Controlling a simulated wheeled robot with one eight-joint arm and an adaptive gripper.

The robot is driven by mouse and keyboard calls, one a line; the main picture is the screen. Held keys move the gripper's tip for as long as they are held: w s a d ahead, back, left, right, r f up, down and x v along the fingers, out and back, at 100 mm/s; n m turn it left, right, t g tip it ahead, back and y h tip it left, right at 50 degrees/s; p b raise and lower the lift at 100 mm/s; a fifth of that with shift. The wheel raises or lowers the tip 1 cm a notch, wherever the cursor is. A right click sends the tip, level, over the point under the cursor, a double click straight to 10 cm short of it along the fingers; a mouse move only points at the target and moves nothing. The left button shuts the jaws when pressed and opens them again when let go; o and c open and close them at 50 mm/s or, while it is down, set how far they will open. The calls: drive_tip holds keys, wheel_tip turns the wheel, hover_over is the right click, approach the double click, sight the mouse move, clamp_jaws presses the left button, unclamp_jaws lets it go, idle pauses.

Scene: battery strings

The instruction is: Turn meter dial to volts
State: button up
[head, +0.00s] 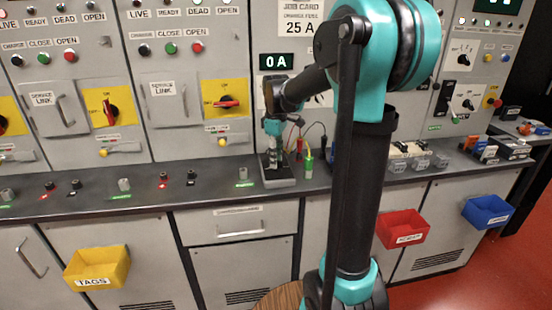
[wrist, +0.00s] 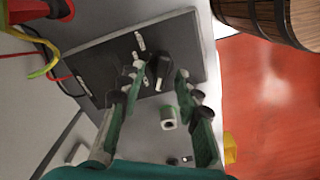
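In the wrist view the meter (wrist: 95,62) is a dark slab with a pale side, tilted across the upper part of the picture. Its dial (wrist: 160,66) is a black knob with white marks around it; a white mark (wrist: 158,84) shows near its lower end. My gripper (wrist: 160,76) is open, with one green finger on each side of the dial. I cannot tell whether either finger touches it. In the head view my gripper (head: 272,135) points down over the meter's grey base (head: 280,183) on the counter. The dial's lettering is too small to read.
Red and yellow-green leads (wrist: 40,62) lie left of the meter; leads (head: 305,150) also show in the head view. A pale cylindrical post (wrist: 168,118) lies between my fingers, nearer the wrist. Switch panels (head: 185,100) line the counter's back.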

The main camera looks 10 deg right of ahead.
clamp_jaws()
drive_tip(key=shift+m, duration=0.3)
idle(0.3)
drive_tip(key=m, duration=0.3)
drive_tip(key=shift+d, duration=0.1)
drive_tip(key=shift+w+m, duration=0.1)
drive_tip(key=shift+m, duration=2)
unclamp_jaws()
